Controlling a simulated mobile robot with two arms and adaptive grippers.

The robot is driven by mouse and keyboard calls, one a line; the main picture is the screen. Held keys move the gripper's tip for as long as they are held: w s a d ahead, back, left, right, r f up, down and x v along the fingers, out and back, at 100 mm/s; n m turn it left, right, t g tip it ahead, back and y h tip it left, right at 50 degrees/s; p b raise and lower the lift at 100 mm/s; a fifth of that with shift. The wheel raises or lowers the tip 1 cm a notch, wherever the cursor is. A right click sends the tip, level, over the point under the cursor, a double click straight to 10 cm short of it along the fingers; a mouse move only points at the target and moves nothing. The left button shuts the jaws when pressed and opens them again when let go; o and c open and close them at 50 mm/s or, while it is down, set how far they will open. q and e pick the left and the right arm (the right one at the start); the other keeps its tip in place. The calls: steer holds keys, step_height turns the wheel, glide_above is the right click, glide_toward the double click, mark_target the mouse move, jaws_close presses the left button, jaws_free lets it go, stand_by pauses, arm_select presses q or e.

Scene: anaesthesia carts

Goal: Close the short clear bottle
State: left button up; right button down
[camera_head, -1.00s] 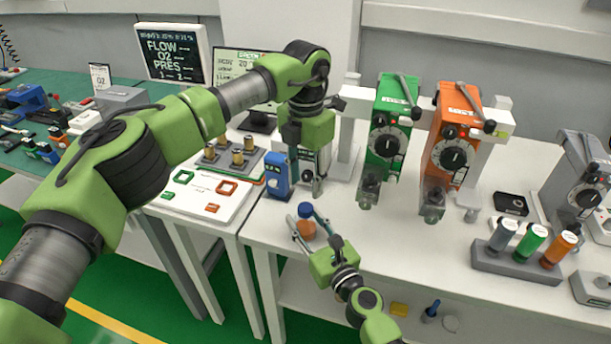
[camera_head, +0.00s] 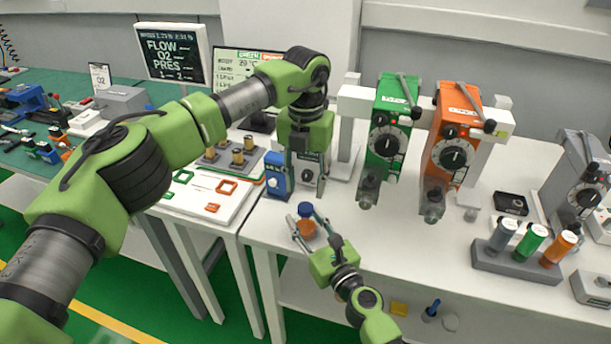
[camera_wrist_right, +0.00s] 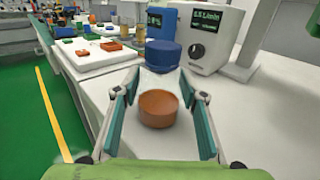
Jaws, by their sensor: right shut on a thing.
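The short clear bottle (camera_head: 306,228) stands near the table's left front edge with orange-brown contents low inside. In the right wrist view its orange-brown contents (camera_wrist_right: 158,109) show between the fingers; its clear wall is hard to make out. A blue cap (camera_head: 305,209) is at its top, also in the right wrist view (camera_wrist_right: 162,55); I cannot tell whether it is seated. My right gripper (camera_head: 304,226) is shut on the bottle, one finger on each side. My left gripper (camera_head: 307,180) points down above and behind the cap, apart from it. Its fingers look spread, with nothing between them.
A blue device (camera_head: 278,175) and a white device (camera_wrist_right: 202,38) stand behind the bottle. Green (camera_head: 390,130) and orange (camera_head: 453,140) vaporizers hang to the right. A grey rack (camera_head: 515,262) holds several vials. The table between bottle and rack is clear.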

mark_target(305, 206)
arm_select(q)
steer(key=shift+f, duration=3.15)
jaws_close()
steer(key=shift+o, duration=0.7)
jaws_free()
steer(key=shift+r, duration=0.1)
step_height(305, 206, up, 12)
arm_select(e)
steer(key=c, duration=1.2)
jaws_free()
